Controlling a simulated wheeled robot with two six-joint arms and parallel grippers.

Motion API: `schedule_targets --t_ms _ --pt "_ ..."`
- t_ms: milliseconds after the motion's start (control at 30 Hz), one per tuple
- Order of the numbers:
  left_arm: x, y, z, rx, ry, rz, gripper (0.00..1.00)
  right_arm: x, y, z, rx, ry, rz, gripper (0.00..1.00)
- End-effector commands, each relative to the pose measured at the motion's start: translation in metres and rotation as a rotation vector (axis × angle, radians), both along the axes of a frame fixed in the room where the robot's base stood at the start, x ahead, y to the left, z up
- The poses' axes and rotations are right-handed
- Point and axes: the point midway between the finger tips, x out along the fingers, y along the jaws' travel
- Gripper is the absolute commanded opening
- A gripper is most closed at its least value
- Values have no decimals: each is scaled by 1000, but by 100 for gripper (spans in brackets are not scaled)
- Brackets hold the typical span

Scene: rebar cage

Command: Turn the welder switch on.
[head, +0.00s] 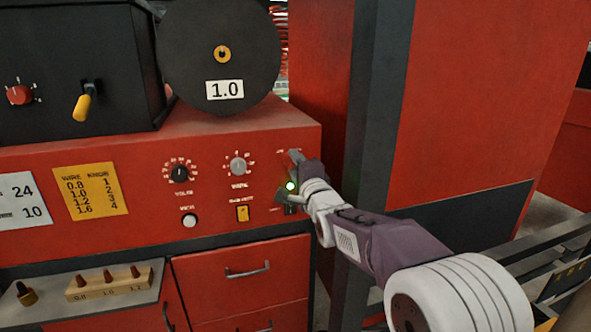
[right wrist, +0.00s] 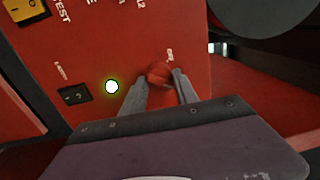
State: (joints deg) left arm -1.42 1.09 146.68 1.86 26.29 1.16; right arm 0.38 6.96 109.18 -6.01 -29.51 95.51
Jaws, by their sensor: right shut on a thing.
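A red rotary knob (right wrist: 158,74) sits on the red welder front panel (head: 132,190), beside a small white label that I cannot read for certain. My right gripper (right wrist: 160,82) is shut on this knob, one finger on each side of it. In the head view my right gripper (head: 291,176) is at the panel's right end and hides the knob. A round lamp (right wrist: 111,86) near the knob is lit, with a green glow; it also shows in the head view (head: 291,186). My left gripper is not in view.
A black rocker switch (right wrist: 75,95) is close to the lamp. Two dials, a white button (head: 190,220) and a yellow switch (head: 242,213) are to the left. A black wire spool (head: 220,60) stands above. A dark post (head: 375,100) rises just right of the panel.

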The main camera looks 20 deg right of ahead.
Motion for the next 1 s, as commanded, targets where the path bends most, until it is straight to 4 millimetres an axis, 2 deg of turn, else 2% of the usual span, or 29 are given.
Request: schedule_targets --t_ms 400,967,1000 --pt "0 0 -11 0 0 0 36 0 1 -2 180 8 1 0" --pt "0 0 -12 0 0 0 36 0 1 -2 211 11 0 0" --pt "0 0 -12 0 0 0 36 0 1 -2 211 11 0 38"
